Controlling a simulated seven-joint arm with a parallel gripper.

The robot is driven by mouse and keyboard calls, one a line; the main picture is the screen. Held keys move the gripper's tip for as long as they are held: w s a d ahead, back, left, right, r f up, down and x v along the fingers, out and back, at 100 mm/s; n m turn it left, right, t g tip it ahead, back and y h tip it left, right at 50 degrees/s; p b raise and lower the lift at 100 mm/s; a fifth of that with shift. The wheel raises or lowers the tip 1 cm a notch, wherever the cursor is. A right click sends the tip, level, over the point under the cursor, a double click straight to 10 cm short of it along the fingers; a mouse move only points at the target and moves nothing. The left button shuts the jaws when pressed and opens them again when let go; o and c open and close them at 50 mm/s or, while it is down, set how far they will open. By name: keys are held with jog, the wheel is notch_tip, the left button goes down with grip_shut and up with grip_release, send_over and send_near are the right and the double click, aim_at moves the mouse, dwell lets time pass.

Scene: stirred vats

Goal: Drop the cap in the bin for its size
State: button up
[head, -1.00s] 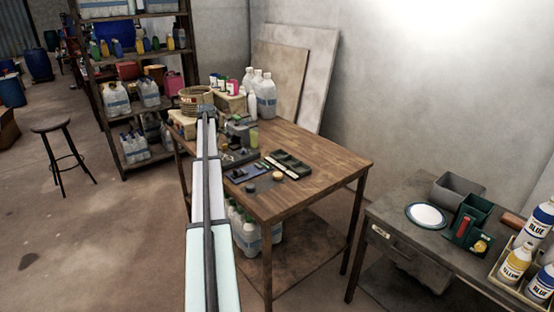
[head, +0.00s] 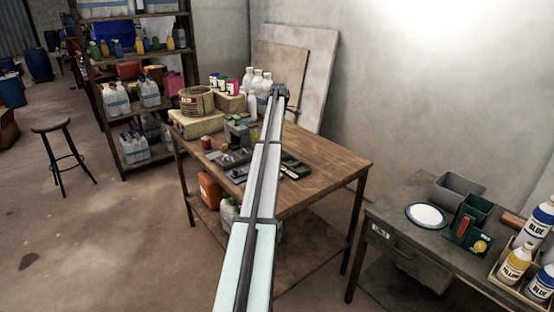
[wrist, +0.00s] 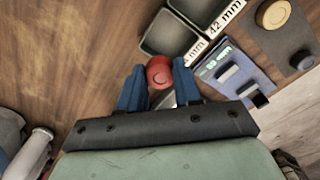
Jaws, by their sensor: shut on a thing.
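In the wrist view my gripper (wrist: 160,90) is shut on a red round cap (wrist: 158,70), held between its blue fingertips. The dark green bin tray (wrist: 142,45) lies just beyond the cap, on the wooden table. Two compartments show. One label reads "42 mm" (wrist: 226,15); the other shows only "mm" (wrist: 197,48), its number hidden or cut off. The cap appears beside the near compartment's edge; its height above the table is unclear. In the head view the tray (head: 295,166) is partly behind my arm, and my fingers and the cap cannot be made out.
A tan round cap or disc (wrist: 273,13) sits on a dark plate to the right of the tray. A blue-grey panel (wrist: 235,70) with dark pieces lies beside it. White jugs (head: 262,82) and a box stand at the table's back. The table's right part (head: 335,165) is clear.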

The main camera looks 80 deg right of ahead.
jog(key=shift+s+d+f, duration=0.1)
jog(key=shift+s+d, duration=0.05)
jog(key=shift+s, duration=0.25)
jog(key=shift+f, duration=2.9)
jog(key=o, duration=1.2)
jog(key=shift+c, duration=0.2)
notch_tip(320, 180, up, 14)
jog(key=shift+f, duration=0.1)
